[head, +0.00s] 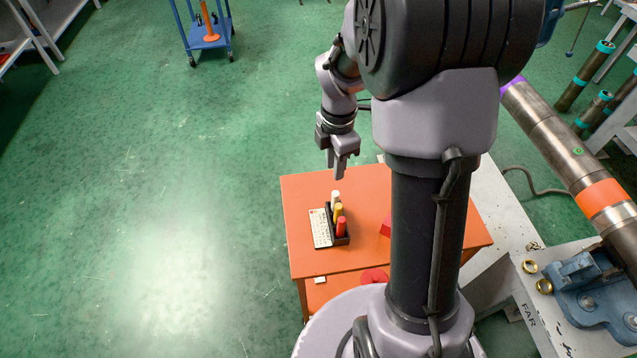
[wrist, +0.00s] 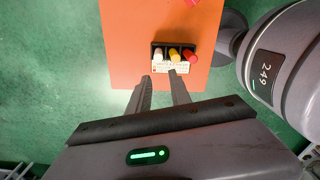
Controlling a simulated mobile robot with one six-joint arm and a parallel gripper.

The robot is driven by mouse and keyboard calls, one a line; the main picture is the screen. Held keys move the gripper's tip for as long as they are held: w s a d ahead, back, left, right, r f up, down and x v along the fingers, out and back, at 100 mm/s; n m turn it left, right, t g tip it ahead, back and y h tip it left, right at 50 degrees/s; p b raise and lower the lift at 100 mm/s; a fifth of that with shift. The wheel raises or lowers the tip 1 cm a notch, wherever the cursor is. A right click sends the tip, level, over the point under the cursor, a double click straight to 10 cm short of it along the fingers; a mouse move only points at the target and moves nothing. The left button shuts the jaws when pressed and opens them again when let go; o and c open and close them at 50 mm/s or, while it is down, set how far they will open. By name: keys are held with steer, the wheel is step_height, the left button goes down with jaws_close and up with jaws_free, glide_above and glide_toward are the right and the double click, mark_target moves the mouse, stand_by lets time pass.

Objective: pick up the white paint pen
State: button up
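The white paint pen (head: 335,197) stands in a small black holder (head: 341,240) on the orange table, at the far end of a row with a yellow pen (head: 339,211) and a red pen (head: 341,226). In the wrist view the white pen (wrist: 158,54) is at the left end of the row, beyond my fingertips. My gripper (head: 340,172) points down above the far part of the table, apart from the pens. In the wrist view its two fingers (wrist: 163,80) are spread with nothing between them.
The orange table (head: 305,257) has a white labelled card (head: 320,229) beside the holder and a red object (head: 385,227) to the right. A large pipe (head: 550,140) and a blue vise (head: 590,290) stand at the right. The green floor at left is clear.

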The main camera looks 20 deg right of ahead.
mark_target(336, 193)
step_height(336, 193, down, 8)
steer(key=b, duration=0.2)
steer(key=shift+d+r+b, duration=0.1)
steer(key=shift+b, duration=0.2)
steer(key=f+b, duration=0.2)
steer(key=f, duration=0.1)
steer(key=f+b, duration=0.1)
steer(key=f, duration=0.1)
steer(key=shift+w+d+f, duration=0.15)
steer(key=shift+d, duration=0.15)
jaws_close()
